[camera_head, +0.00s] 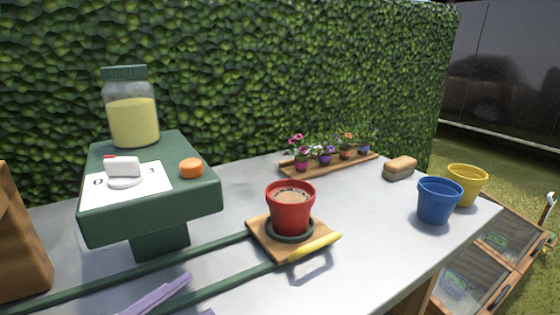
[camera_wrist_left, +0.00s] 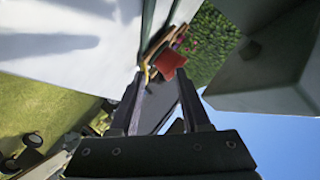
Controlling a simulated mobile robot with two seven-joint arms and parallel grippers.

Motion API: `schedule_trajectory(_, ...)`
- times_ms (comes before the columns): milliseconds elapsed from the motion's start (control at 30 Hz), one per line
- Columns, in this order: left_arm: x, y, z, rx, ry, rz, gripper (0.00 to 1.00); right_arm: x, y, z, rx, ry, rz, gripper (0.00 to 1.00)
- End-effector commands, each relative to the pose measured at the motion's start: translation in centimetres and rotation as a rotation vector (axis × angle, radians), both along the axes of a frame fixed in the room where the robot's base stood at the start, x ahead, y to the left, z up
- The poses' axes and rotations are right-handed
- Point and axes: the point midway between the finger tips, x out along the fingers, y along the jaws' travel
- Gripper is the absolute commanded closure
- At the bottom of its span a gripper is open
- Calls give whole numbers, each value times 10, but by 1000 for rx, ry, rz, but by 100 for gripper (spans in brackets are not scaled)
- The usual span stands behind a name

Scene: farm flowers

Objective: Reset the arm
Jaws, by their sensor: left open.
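My left gripper (camera_wrist_left: 161,78) shows in the left wrist view with its two dark fingers apart and nothing between them. In the head view, two pale purple finger ends of my left gripper (camera_head: 199,294) show at the bottom edge, left of and nearer than the red pot. The red pot (camera_head: 290,215), filled with brown soil, stands upright on a dark saucer on a wooden board (camera_head: 262,236). The pot (camera_wrist_left: 170,62) also shows beyond the fingertips in the left wrist view, apart from them. My right gripper is not in view.
A green scale (camera_head: 150,215) bears a jar (camera_head: 132,118), a white card and an orange object (camera_head: 191,168). Green rails cross the grey table (camera_head: 370,235). Potted flowers, a sponge (camera_head: 400,168), a blue pot (camera_head: 438,200) and a yellow pot (camera_head: 467,183) stand beyond. The right front is clear.

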Motion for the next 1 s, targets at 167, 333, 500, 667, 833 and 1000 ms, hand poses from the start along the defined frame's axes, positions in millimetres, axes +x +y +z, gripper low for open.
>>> schedule_trajectory(167, -11, 29, -2, -88, 162, 225, 53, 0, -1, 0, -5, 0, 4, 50)
schedule_trajectory(333, -54, 61, -13, -201, 439, 491, 53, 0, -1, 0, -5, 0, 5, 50)
schedule_trajectory(500, -124, 77, -20, -292, 760, 692, 53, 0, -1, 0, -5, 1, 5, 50)
schedule_trajectory(667, -194, 77, -12, -334, 1033, 800, 53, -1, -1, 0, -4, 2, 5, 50)
schedule_trajectory(833, -190, 78, 61, -326, 1025, 796, 53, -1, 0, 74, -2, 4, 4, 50)
schedule_trajectory(1000, -190, 78, 127, -325, 1024, 796, 53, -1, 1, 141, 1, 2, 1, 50)
